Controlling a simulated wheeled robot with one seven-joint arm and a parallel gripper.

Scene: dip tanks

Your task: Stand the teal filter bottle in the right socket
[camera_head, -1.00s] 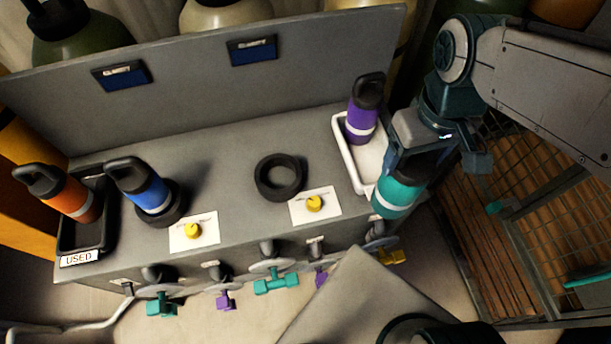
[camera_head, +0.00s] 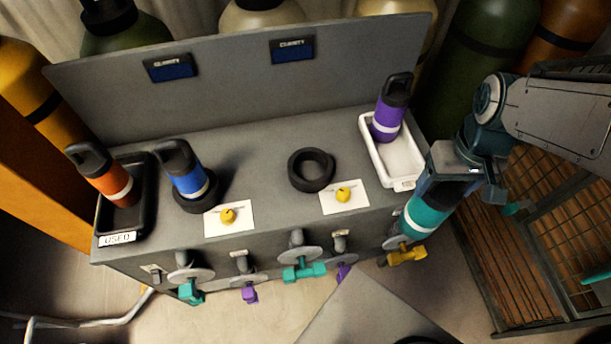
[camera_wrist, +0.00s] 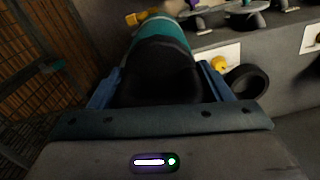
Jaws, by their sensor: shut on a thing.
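The teal filter bottle (camera_head: 425,217) is held in my gripper (camera_head: 448,178) in the head view, its white band and teal lower body below the jaws. It hangs tilted just right of the bench's front right corner. In the wrist view the bottle (camera_wrist: 160,60) lies between the two blue fingers, its dark cap toward the camera. My gripper is shut on it. The right socket (camera_head: 311,170), a black ring on the bench top, is empty; the wrist view also shows a black ring (camera_wrist: 246,82). The left socket (camera_head: 197,190) holds an upright blue bottle (camera_head: 184,180).
A white tray (camera_head: 405,172) at the bench's right end holds a purple bottle (camera_head: 388,117). A black tray marked USED (camera_head: 145,205) holds an orange bottle (camera_head: 108,182). Yellow knobs on white plates (camera_head: 343,195) sit before the sockets. Valves line the front. A mesh cage stands right.

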